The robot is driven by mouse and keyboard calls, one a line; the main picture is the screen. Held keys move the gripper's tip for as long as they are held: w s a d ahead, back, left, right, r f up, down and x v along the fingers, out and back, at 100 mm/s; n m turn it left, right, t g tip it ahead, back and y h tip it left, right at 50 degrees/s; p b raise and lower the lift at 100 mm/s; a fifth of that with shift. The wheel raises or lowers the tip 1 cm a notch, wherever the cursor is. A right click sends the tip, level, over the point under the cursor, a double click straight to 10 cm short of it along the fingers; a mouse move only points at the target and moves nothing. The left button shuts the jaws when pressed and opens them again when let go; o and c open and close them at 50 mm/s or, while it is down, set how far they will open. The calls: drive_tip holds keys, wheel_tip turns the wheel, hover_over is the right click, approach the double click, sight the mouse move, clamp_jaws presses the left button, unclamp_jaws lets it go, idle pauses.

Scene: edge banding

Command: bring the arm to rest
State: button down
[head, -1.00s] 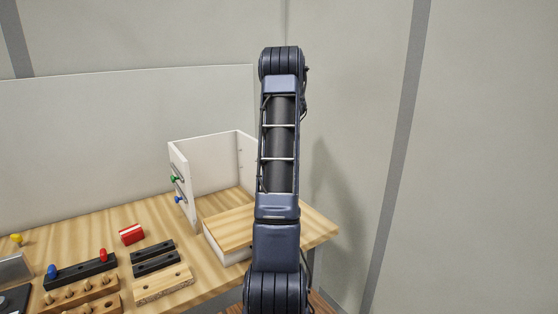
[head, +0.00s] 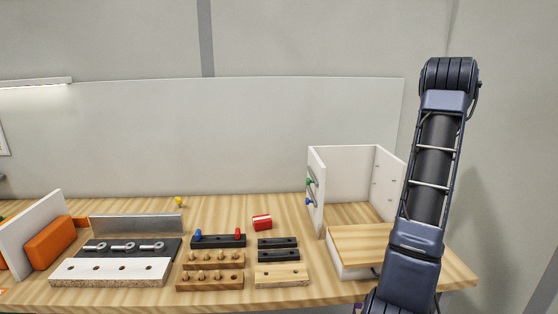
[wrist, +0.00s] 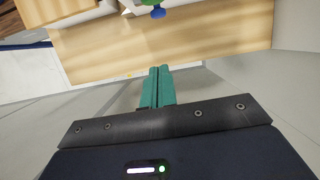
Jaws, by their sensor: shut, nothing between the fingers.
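My gripper (wrist: 158,86) shows in the wrist view with its two teal fingers pressed together and nothing between them. Beyond the fingertips lies the wooden tabletop (wrist: 90,45), with a blue knob (wrist: 158,12) and a green one at the top edge of the picture. In the head view my arm stands raised at the right, bent at its top joint. The gripper itself does not show in the head view.
The workbench (head: 215,302) carries a white open cabinet (head: 358,168) with a wood-topped box (head: 362,245) before it. A wall panel stands behind.

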drive_tip(key=s+a+r+n+t+h, duration=0.1)
drive_tip(key=s+a+r+n, duration=0.25)
drive_tip(key=a, duration=0.45)
drive_tip(key=s+a+r+n+t+h, duration=0.1)
drive_tip(key=s+a+r+n+h, duration=0.25)
drive_tip(key=a, duration=0.55)
drive_tip(key=s+a+r+n, duration=0.3)
drive_tip(key=s+a+r, duration=0.2)
drive_tip(key=a, duration=0.3)
drive_tip(key=s+a+f+n+t, duration=0.1)
drive_tip(key=s+a+n, duration=0.3)
drive_tip(key=s+a, duration=0.4)
drive_tip(key=s+a+f+n+t+y, duration=0.1)
drive_tip(key=s+a+f+n, duration=0.2)
drive_tip(key=s+a, duration=0.5)
drive_tip(key=s+f, duration=0.1)
drive_tip(key=s, duration=0.3)
drive_tip(key=shift+s+a+n+t, duration=0.3)
drive_tip(key=shift+s+a+n, duration=0.05)
drive_tip(key=shift+a+n, duration=0.05)
